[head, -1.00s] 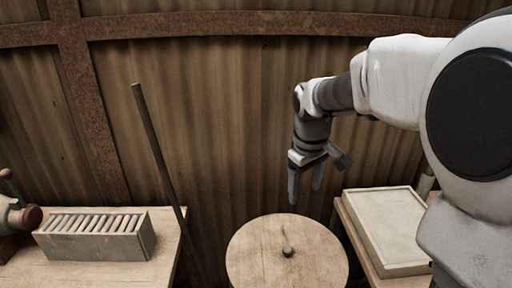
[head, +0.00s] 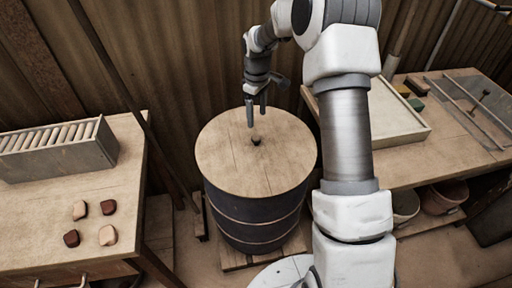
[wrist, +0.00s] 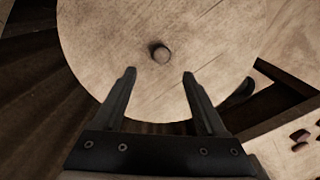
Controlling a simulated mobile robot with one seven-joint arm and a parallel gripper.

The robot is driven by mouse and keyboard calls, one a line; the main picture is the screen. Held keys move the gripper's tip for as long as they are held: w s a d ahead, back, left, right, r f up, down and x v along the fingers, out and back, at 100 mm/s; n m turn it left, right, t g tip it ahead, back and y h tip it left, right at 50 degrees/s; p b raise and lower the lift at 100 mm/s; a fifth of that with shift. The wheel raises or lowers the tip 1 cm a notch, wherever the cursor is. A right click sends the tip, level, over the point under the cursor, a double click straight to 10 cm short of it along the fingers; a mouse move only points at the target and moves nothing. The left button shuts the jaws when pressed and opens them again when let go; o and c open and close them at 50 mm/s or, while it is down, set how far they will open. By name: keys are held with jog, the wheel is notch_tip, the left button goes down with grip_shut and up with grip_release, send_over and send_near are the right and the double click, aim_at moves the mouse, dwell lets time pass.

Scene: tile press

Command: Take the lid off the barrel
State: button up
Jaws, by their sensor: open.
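The barrel (head: 255,217) is dark with metal hoops and stands upright on a low wooden base. Its round wooden lid (head: 225,160) lies flat on top, with a small dark knob (head: 256,141) at the middle. My gripper (head: 256,115) is open and empty, pointing down over the far part of the lid, apart from the knob. In the wrist view, the knob (wrist: 160,53) shows beyond the two fingertips of my gripper (wrist: 160,73), roughly midway between them sideways.
A left table (head: 40,225) holds a slotted box (head: 60,150) and several small red and tan pieces. A right bench (head: 450,150) bears a framed board (head: 385,115). Corrugated wall stands close behind the barrel; a thin pole (head: 125,95) leans left of it.

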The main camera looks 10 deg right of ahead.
aim_at(256, 137)
notch_tip(256, 137, down, 11)
jog(key=b, duration=0.2)
jog(key=shift+s+a+b, duration=0.1)
jog(key=shift+a+b, duration=0.05)
jog(key=shift+b, duration=0.2)
jog(key=shift+r, duration=0.1)
jog(key=shift+c, duration=0.2)
grip_shut()
jog(key=shift+r, duration=0.1)
dwell(0.9)
